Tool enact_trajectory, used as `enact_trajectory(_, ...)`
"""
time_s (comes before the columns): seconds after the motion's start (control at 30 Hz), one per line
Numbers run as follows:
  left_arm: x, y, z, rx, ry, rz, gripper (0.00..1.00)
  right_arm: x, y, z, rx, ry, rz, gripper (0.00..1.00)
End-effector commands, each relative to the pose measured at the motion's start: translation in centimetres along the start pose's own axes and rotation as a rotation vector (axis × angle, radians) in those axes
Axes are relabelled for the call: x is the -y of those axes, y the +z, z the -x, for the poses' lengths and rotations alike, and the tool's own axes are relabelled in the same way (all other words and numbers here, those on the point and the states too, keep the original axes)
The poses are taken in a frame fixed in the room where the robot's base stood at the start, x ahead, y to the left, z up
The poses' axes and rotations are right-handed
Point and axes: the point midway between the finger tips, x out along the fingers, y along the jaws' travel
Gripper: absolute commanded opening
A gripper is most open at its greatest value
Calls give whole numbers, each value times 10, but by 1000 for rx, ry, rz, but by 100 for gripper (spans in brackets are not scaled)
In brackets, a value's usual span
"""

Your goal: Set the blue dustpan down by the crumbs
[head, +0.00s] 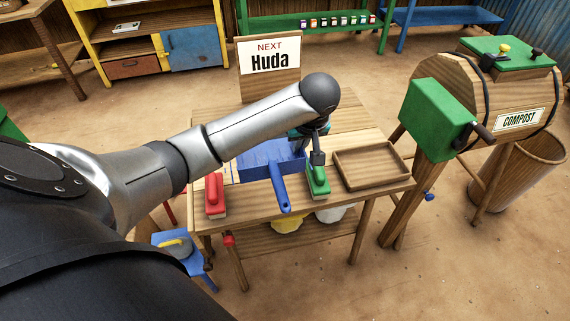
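The blue dustpan (264,158) lies on the wooden table (222,216). My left gripper (317,160) comes down over the table from the end of my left arm, just right of the dustpan's pan. It is right at the green brush (318,183); whether it touches or grips the brush is not clear. My arm and gripper hide part of the pan's back. I cannot make out any crumbs on the table. My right gripper is not in view.
A red brush (215,194) lies left of the dustpan. A shallow wooden tray (377,182) sits at the table's right. A sign (269,65) reading "NEXT Huda" stands at the back. A compost drum (444,85) stands to the right. A blue stool (168,240) stands front left.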

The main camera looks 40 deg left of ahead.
Motion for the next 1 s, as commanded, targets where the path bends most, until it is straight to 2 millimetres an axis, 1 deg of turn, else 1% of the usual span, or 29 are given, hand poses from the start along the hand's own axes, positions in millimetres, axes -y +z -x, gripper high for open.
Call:
enact_trajectory(0.03, 2, 8, -18, 1, -6, -2, 0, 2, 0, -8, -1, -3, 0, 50)
enact_trajectory(0.1, 2, 15, -36, 0, -6, -2, 0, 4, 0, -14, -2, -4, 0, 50)
enact_trajectory(0.3, 1, 36, -86, 0, -4, -3, 0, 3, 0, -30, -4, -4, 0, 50)
enact_trajectory(0.4, 1, 44, -104, -1, -3, -4, 0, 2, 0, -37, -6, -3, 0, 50)
enact_trajectory(0.5, 1, 48, -116, -2, -2, -3, 0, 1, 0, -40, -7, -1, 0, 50)
enact_trajectory(0.67, 0, 52, -124, -2, -1, -3, 0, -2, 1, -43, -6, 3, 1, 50)
enact_trajectory(0.73, 0, 55, -130, -1, -1, -4, 0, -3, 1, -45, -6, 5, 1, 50)
enact_trajectory(0.9, 1, 65, -156, -1, -2, -5, 0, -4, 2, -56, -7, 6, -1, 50)
enact_trajectory(1.0, 0, 67, -162, -2, 0, -4, 0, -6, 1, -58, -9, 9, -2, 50)
